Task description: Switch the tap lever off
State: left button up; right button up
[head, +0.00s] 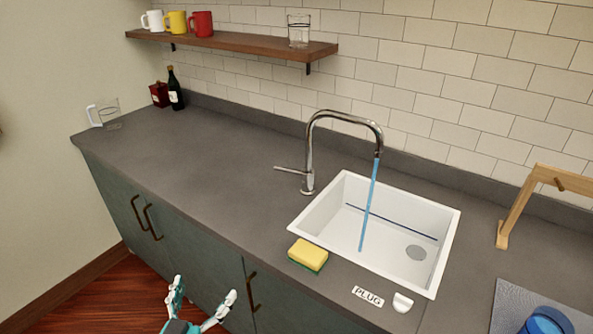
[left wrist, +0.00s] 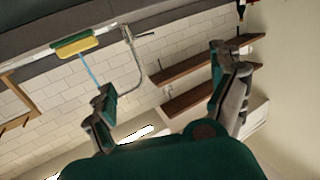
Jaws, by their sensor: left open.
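A chrome tap (head: 312,140) with a curved spout stands behind the left rim of a white sink (head: 303,226). Its lever (head: 289,170) sticks out to the left from the base. A blue stream of water (head: 369,205) falls from the spout into the sink. My left gripper (head: 203,298) is open and empty, low in front of the counter edge. In the left wrist view the open fingers (left wrist: 163,70) show, with the tap (left wrist: 133,60) and the water (left wrist: 90,72) beyond, apart from them. My right gripper is not in view.
A yellow and green sponge (head: 308,254) lies at the counter's front edge by the sink. A PLUG label (head: 368,296) and a white plug (head: 402,302) lie to its right. A shelf (head: 240,44) holds mugs and a glass.

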pick_arm(q)
notch_tip(320, 180, up, 2)
jog(key=shift+r+t, duration=0.25)
jog(key=shift+t, duration=0.05)
jog(key=shift+d, duration=0.1)
jog(key=shift+c, duration=0.4)
